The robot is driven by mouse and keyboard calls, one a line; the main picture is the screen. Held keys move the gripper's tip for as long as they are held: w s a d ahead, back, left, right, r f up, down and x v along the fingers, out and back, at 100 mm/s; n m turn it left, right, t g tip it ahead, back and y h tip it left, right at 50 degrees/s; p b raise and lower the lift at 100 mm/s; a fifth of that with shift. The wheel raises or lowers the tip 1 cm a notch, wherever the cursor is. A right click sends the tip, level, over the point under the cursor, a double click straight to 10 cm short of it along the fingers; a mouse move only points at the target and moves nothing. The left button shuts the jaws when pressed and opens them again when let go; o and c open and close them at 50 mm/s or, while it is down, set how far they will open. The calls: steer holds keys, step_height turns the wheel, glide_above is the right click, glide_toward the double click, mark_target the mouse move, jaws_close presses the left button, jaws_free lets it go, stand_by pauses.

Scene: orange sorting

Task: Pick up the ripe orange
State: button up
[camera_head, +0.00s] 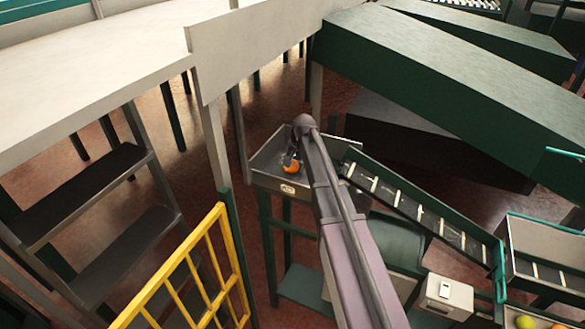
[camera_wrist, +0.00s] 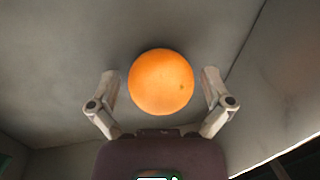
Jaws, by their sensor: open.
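A ripe orange (camera_wrist: 161,82) lies on the grey floor of a metal bin (camera_wrist: 60,75). In the wrist view it sits between and slightly beyond the fingers of my gripper (camera_wrist: 160,90), with a gap on each side. My gripper is open and holds nothing. In the head view the orange (camera_head: 290,167) is inside the bin (camera_head: 283,186) at the end of the conveyor, and my gripper (camera_head: 291,158) reaches down into the bin right by it. My arm hides part of the bin's right side.
A slatted conveyor (camera_head: 415,208) slopes down right from the bin. At the lower right another bin (camera_head: 510,312) holds fruit, one orange and one green. A yellow railing (camera_head: 190,270) stands at the lower left. The bin's walls rise close around my gripper.

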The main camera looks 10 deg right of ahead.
steer(key=c, duration=1)
steer(key=shift+r, duration=0.25)
steer(key=shift+c, duration=0.2)
steer(key=p+v, duration=0.3)
steer(key=a+p+v, duration=0.1)
steer(key=p+v, duration=0.2)
steer(key=w+a+p+v, duration=0.1)
steer(key=p+v, duration=0.2)
steer(key=p, duration=0.1)
steer(key=shift+r, duration=0.4)
